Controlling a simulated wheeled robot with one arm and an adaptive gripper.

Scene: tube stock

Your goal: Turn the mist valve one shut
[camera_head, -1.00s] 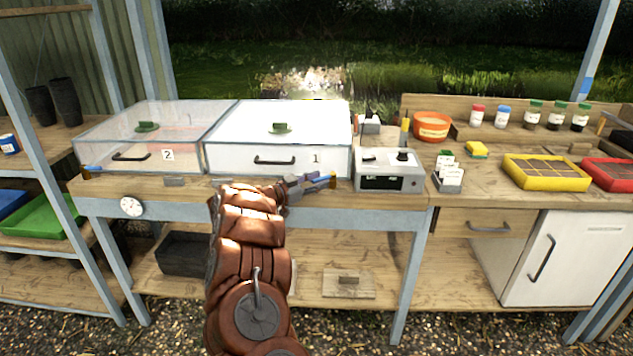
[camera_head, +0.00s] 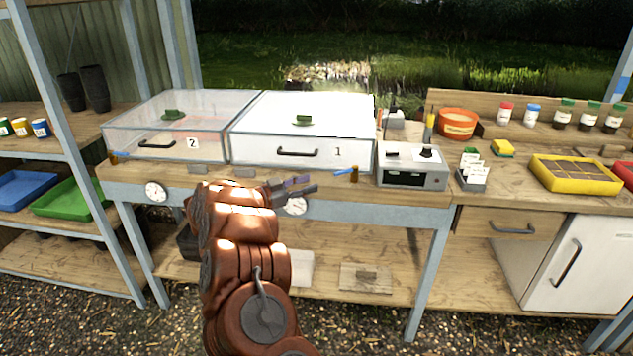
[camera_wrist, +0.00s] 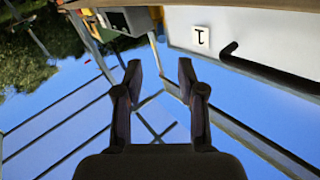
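Mist valve one (camera_head: 354,174) is a small brass valve at the bench's front edge, below the right end of the case marked 1 (camera_head: 270,150). Its blue lever (camera_head: 341,171) points left along the bench edge. My gripper (camera_head: 314,184) is just left of the valve and slightly lower in the head view, apart from the lever in the picture. In the wrist view, the two fingers (camera_wrist: 160,74) stand apart with nothing between them. I cannot make out the valve in the wrist view.
A second valve with a blue lever (camera_head: 118,156) sits below the case marked 2 (camera_head: 215,122). A round gauge (camera_head: 295,206) is behind my gripper and another gauge (camera_head: 156,191) is farther left. A grey control box (camera_head: 412,168) stands right of valve one.

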